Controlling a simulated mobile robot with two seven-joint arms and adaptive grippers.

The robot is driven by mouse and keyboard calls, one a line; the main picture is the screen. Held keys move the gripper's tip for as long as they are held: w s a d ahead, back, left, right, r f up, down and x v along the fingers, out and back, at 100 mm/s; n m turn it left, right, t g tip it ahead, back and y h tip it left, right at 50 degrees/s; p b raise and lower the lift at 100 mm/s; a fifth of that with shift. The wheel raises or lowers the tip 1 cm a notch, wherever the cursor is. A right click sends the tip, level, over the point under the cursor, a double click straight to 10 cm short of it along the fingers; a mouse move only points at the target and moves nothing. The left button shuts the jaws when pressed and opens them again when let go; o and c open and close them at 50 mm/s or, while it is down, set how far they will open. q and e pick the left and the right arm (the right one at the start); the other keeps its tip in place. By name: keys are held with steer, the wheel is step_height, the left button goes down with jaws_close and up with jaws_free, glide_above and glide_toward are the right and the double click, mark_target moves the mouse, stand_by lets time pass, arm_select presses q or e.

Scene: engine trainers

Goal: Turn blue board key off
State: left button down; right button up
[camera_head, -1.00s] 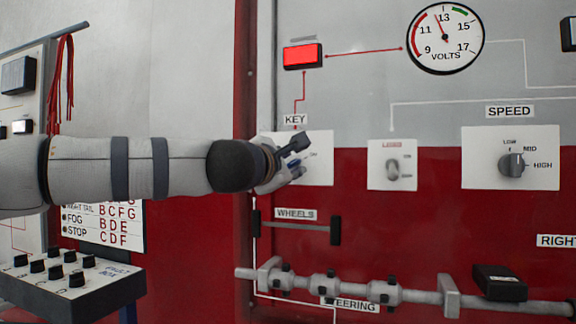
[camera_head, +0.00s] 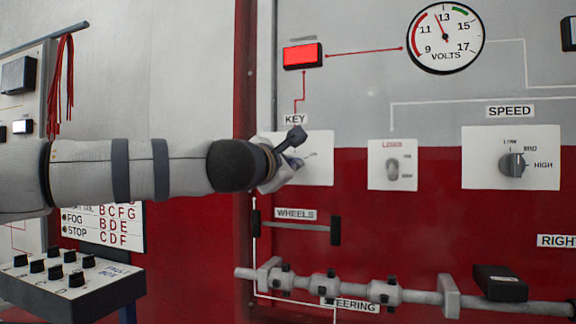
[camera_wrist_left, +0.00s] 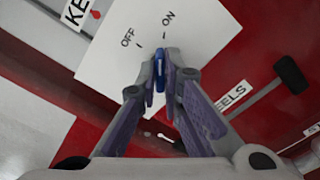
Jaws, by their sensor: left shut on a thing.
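The white key plate (camera_head: 318,172) sits under the KEY label on the red and grey board, and my left gripper covers much of it in the head view. In the left wrist view the plate (camera_wrist_left: 118,62) shows its OFF and ON marks. The blue key (camera_wrist_left: 160,70) stands out from the plate between the two fingertips. My left gripper (camera_wrist_left: 160,75) is shut on the blue key, with its fingers touching it from both sides; it also shows in the head view (camera_head: 292,158). My right gripper is not in view.
To the right are a toggle switch plate (camera_head: 392,165) and the SPEED dial (camera_head: 511,164). A red lamp (camera_head: 302,56) is lit above, and the volts gauge (camera_head: 445,38) reads near 12 to 13. The WHEELS lever (camera_head: 297,227) and steering rod (camera_head: 385,291) lie below.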

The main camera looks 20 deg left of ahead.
arm_select(q)
steer(key=shift+a+n+b, duration=0.1)
steer(key=shift+n+b, duration=0.8)
steer(key=shift+n, duration=4.1)
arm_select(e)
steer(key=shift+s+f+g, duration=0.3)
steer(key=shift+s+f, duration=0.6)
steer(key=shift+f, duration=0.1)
arm_select(q)
steer(key=c, duration=1.7)
jaws_free()
steer(key=s, duration=1.2)
steer(key=shift+a, duration=0.2)
